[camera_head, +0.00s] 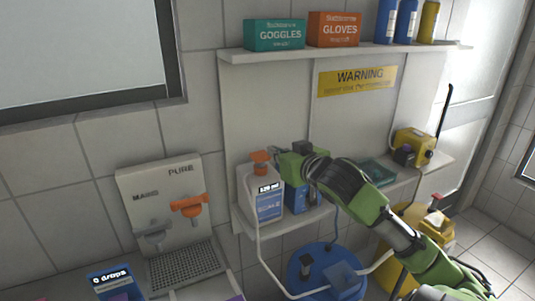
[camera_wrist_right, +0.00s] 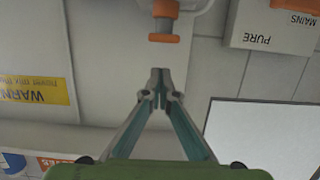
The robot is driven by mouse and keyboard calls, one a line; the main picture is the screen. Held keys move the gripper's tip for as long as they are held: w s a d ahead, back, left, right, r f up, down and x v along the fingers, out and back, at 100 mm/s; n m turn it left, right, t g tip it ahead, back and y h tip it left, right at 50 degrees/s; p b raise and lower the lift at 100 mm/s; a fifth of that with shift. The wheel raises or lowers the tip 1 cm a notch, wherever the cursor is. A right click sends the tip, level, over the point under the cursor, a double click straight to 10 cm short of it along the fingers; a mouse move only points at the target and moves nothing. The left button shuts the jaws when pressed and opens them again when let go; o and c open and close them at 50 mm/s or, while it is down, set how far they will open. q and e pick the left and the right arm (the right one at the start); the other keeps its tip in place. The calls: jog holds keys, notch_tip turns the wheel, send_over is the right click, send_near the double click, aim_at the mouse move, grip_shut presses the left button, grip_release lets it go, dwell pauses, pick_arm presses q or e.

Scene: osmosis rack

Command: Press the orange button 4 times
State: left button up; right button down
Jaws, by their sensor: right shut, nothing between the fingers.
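An orange pump top (camera_head: 260,157) sits on a white bottle (camera_head: 262,195) with a blue label reading 120 ml, on the lower shelf. The orange top also shows at the upper edge of the right wrist view (camera_wrist_right: 165,9). My right gripper (camera_head: 277,150) is shut and empty, just right of the orange top. In the wrist view its fingertips (camera_wrist_right: 160,76) point toward the orange part, with a visible gap between. An orange tap handle (camera_head: 189,206) is on the panel marked PURE. I cannot tell which orange part is the button. My left gripper is out of view.
A blue box (camera_head: 297,198) stands right of the bottle, partly hidden by my right arm. A yellow device (camera_head: 414,147) is farther right on the shelf. Boxes marked GOGGLES (camera_head: 274,34) and GLOVES (camera_head: 334,29) are on the upper shelf. A blue drum (camera_head: 311,264) is below.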

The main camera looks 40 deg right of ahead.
jog(key=v, duration=0.3)
jog(key=shift+s+a+r, duration=0.1)
jog(key=shift+a, duration=0.05)
dwell(0.7)
